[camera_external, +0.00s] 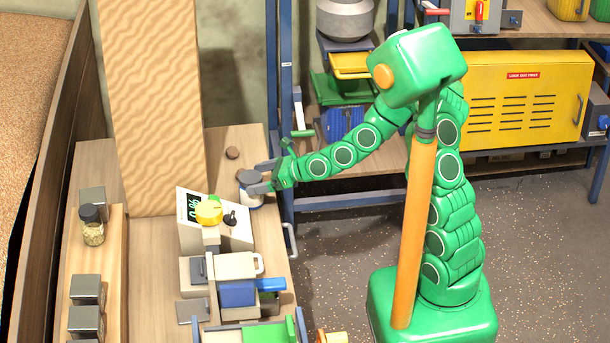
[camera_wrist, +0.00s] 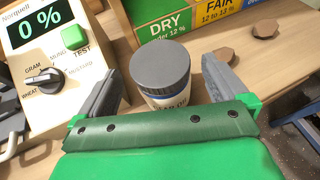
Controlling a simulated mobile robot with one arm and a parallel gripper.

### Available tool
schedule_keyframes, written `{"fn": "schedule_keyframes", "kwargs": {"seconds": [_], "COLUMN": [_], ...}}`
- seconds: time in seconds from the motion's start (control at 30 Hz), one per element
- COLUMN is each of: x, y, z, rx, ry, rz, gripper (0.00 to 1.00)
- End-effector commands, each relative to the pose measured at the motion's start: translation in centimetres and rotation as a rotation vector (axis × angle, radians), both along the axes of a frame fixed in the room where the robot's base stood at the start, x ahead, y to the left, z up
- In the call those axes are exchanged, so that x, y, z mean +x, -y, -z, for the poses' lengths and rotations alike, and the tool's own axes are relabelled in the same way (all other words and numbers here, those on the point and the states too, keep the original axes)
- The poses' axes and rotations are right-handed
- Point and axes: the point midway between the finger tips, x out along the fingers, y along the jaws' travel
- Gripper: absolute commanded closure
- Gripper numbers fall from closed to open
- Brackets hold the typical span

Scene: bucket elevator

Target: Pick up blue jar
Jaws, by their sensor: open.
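A jar (camera_external: 250,198) with a grey-blue lid and a pale label with dark blue band and lettering stands upright on the wooden bench. It also shows in the wrist view (camera_wrist: 161,75), where its lower part is hidden by my gripper. My gripper (camera_external: 258,176) reaches in from the right at the jar. In the wrist view my gripper (camera_wrist: 160,82) is open, with one grey finger on each side of the jar. Gaps show between both fingers and the lid.
A meter reading 0 % (camera_wrist: 40,60) stands close left of the jar. A panel marked DRY and FAIR (camera_wrist: 165,25) is behind it. Brown discs (camera_wrist: 225,55) lie to the right. Another dark-lidded jar (camera_external: 92,228) and grey blocks (camera_external: 87,290) stand on the left.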

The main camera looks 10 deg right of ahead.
Motion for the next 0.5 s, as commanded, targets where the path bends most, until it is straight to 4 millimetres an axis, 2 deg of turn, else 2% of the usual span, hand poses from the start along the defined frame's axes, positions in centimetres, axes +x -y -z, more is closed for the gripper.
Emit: {"fn": "schedule_keyframes", "kwargs": {"seconds": [0.2, 0.5], "x": [0.5, 1.1], "y": [-1.7, -2.7], "z": [0.5, 1.0], "rx": [0.001, 0.001], "ry": [0.000, 0.001], "rz": [-0.002, 0.001], "gripper": [0.00, 0.00]}}
